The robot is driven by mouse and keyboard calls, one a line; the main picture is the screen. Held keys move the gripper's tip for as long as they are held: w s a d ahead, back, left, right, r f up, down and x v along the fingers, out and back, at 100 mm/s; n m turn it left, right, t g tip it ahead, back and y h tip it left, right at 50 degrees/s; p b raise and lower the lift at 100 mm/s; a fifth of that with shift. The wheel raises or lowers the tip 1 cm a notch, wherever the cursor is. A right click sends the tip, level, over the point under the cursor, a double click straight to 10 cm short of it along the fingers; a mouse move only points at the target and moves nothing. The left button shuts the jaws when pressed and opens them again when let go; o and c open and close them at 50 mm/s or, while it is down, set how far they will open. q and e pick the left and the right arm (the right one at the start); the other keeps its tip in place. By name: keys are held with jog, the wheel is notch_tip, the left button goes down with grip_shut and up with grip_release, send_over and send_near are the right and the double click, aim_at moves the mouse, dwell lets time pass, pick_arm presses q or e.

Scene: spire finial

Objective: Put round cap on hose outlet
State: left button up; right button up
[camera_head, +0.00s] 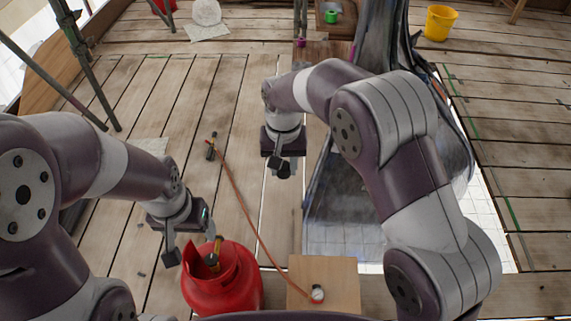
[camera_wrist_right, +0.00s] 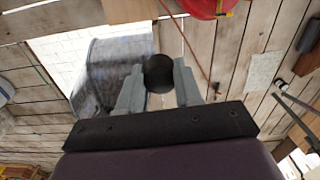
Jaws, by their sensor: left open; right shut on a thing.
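A black round cap (camera_wrist_right: 159,73) is between the grey fingers of my right gripper (camera_wrist_right: 159,88) in the right wrist view. In the head view this gripper (camera_head: 282,167) hangs over the middle planks, with the dark cap at its tip. My left gripper (camera_head: 192,252) is open beside and above the red gas bottle (camera_head: 222,287). A brass-coloured valve (camera_head: 218,244) shows at the bottle's top, partly hidden by the collar and gripper. Whether the valve is the hose outlet, I cannot tell. An orange hose (camera_head: 240,197) lies across the planks.
A black-handled torch (camera_head: 210,150) lies at the hose's far end. A round gauge-like part (camera_head: 317,293) lies on a wooden board (camera_head: 335,272) at its near end. A grey sheet-like structure (camera_head: 345,205) stands right. Scaffold poles (camera_head: 85,70) stand left. Planks between are mostly clear.

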jog(key=s+d+f+n, duration=0.1)
jog(key=f+n, duration=0.3)
jog(key=n, duration=0.4)
jog(key=s+d+f+n, duration=0.1)
jog(key=d+f+n, duration=0.2)
jog(key=n, duration=0.6)
notch_tip(320, 180, down, 2)
jog(key=shift+s+f, duration=0.1)
jog(key=shift+s, duration=0.25)
jog(key=shift+d, duration=0.1)
jog(key=d+f+m, duration=0.3)
jog(key=d+m, duration=1.1)
jog(key=m, duration=0.3)
jog(key=shift+w+d+f, duration=0.3)
jog(key=shift+w+d, duration=0.05)
jog(key=shift+w, duration=0.1)
